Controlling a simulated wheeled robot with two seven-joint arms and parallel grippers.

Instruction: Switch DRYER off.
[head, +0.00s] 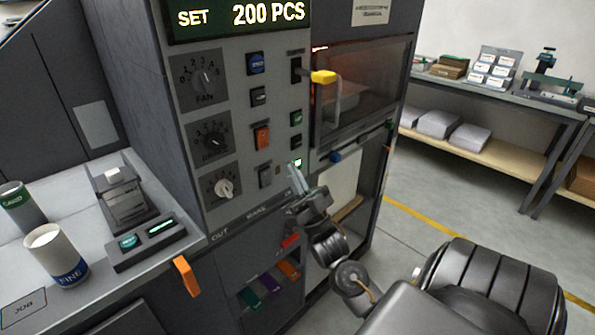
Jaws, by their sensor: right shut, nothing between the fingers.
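The grey control panel (232,165) stands in the middle of the head view. It carries a black rocker (296,70) at upper right, an orange rocker (262,136), a dark rocker (265,175) below it and a small dark switch (258,97) above it. The small labels are too blurred to read, so I cannot tell which switch is DRYER. My right gripper (298,175) is shut and empty, pointing up at the panel's lower right. Its fingertips are just below a small lit green part (297,163); whether they touch the panel I cannot tell. My left gripper is not in view.
Dials, including FAN (204,83), line the panel's left side. A windowed door with a yellow-capped handle (323,77) is at right. A counter with two cans (57,255) and a small device (124,200) is at left. Open floor lies right, before a bench (500,95).

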